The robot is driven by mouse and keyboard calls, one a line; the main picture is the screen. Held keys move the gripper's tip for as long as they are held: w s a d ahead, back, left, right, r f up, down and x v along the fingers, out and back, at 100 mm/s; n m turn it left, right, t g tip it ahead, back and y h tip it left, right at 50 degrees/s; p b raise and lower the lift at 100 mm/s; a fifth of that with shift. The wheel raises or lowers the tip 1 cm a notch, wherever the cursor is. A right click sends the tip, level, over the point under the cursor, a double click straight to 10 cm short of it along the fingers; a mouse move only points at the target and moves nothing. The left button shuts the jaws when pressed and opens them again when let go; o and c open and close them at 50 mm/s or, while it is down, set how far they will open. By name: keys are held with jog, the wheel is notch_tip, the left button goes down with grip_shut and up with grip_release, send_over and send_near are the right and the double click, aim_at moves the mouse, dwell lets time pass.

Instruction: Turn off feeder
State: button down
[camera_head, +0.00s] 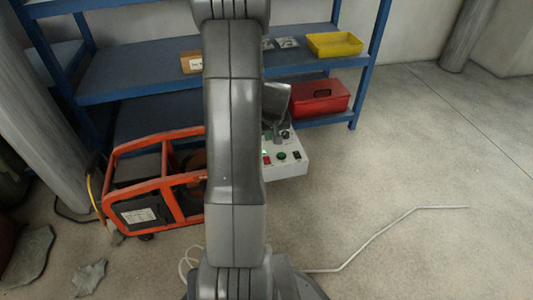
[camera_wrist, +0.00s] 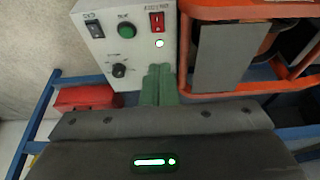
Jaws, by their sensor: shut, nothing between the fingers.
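A light grey control box (camera_wrist: 100,50) fills the upper left of the wrist view. It has a red rocker switch (camera_wrist: 157,22), a lit indicator lamp (camera_wrist: 159,43), a green round button (camera_wrist: 127,30), a black rocker switch (camera_wrist: 95,30) and a black knob (camera_wrist: 119,70). The labels are too small to read surely. My gripper (camera_wrist: 158,72) is shut and empty, its green fingertips just below the lamp and red switch in the picture. Whether they touch the box I cannot tell. In the head view the box (camera_head: 292,168) is partly hidden behind my arm.
An orange-framed machine (camera_head: 160,140) stands right beside the box. A blue shelf (camera_head: 130,70) behind holds a red case (camera_head: 318,98) and a yellow bin (camera_head: 334,44). A thin pale rod or cable (camera_head: 385,232) lies on the floor. The floor at right is otherwise clear.

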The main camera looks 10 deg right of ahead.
jog(key=b+x, duration=0.1)
jog(key=x, duration=0.3)
jog(key=b+x, duration=0.2)
jog(key=x, duration=0.3)
jog(key=b+x, duration=0.2)
jog(key=x, duration=0.3)
jog(key=shift+s+f, duration=0.1)
jog(key=shift+s, duration=0.3)
jog(key=shift+w+p, duration=0.1)
jog(key=shift+p, duration=0.75)
jog(key=shift+f, duration=0.2)
jog(key=shift+b, duration=0.3)
jog(key=shift+s+f+b, duration=0.1)
jog(key=shift+s+b, duration=0.25)
jog(key=shift+s, duration=0.55)
